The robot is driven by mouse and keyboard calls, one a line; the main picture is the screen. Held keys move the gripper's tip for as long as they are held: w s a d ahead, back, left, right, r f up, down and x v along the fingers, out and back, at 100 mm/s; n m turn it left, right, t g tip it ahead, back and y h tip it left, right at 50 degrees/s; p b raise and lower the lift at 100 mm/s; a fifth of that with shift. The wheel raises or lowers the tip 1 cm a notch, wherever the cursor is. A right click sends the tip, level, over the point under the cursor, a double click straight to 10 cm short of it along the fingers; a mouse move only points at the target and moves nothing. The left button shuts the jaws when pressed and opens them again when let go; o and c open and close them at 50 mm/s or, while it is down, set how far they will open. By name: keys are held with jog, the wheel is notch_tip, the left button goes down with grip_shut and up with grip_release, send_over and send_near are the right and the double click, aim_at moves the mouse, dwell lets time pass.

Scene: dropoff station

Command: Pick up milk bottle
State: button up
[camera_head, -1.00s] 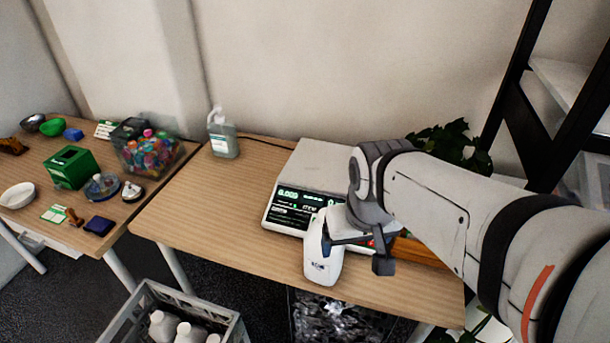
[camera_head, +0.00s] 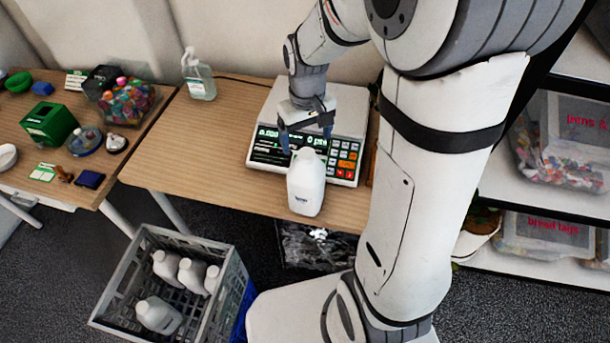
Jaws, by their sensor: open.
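A white milk bottle (camera_head: 306,186) stands upright on the wooden table in front of the weighing scale (camera_head: 349,108), near the table's front edge. My gripper (camera_head: 307,142) is open, with its two dark fingers apart and pointing down. It is above and just behind the bottle, over the scale's front panel. Nothing shows between the fingers. Several more white bottles (camera_head: 158,314) lie or stand in a grey crate (camera_head: 108,288) on the floor at lower left.
A clear pump bottle (camera_head: 199,79) stands at the back left of the table (camera_head: 190,150). A second table at left holds a green box (camera_head: 50,124) and a bin of colourful caps (camera_head: 127,102). Shelves with clear bins (camera_head: 565,140) stand at right. The table's left part is clear.

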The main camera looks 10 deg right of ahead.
aim_at(307, 153)
jog(key=f, duration=0.4)
jog(key=shift+s+f+p, duration=0.35)
jog(key=shift+f+p, duration=0.05)
jog(key=shift+w+f, duration=0.1)
jog(key=shift+f, duration=0.35)
jog(key=c, duration=1.3)
